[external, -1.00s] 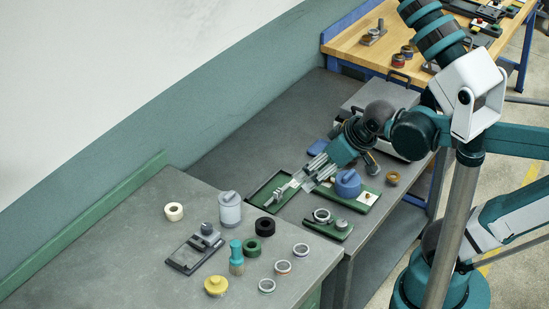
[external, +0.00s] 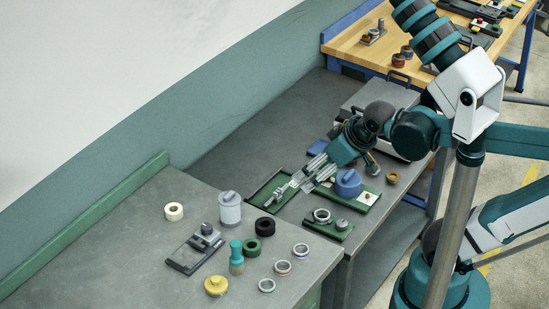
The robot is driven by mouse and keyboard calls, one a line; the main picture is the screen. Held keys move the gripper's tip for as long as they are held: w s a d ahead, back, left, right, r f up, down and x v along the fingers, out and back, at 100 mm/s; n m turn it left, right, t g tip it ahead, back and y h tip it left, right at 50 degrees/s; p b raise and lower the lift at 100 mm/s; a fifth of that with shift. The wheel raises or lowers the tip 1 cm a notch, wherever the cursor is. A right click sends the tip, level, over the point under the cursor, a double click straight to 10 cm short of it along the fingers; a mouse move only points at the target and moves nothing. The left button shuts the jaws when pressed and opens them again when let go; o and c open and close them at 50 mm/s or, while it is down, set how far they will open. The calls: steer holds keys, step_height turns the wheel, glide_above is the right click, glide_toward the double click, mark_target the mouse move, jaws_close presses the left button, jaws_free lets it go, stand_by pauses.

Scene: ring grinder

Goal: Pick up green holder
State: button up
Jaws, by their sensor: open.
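A small dark green holder (external: 338,236) lies on the grey bench, with a metal ring (external: 322,215) on its left part and a light knob (external: 341,225) at its right. My gripper (external: 300,184) is open, up and to the left of this holder and apart from it. It points down-left over a long green tray (external: 257,199). A light grey part shows at the fingertips; I cannot tell whether the fingers touch it. My gripper hides the middle of the tray.
A blue lidded pot (external: 347,184) stands close right of my gripper. A brass ring (external: 392,178) lies beyond it.

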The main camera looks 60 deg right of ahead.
stand_by(0.4)
steer(key=m+g+p, duration=0.4)
steer(key=m+g, duration=0.3)
steer(key=m, duration=0.9)
glide_above(252, 244)
step_height(252, 244, down, 15)
steer(key=shift+a+f+m, duration=0.25)
steer(key=shift+f+m, duration=0.15)
steer(key=shift+f, duration=0.1)
steer(key=shift+f, duration=0.1)
steer(key=shift+f, duration=1.2)
steer(key=shift+f, duration=0.15)
steer(key=shift+d+f+b, duration=0.2)
steer(key=shift+f+b, duration=0.25)
steer(key=shift+f, duration=2)
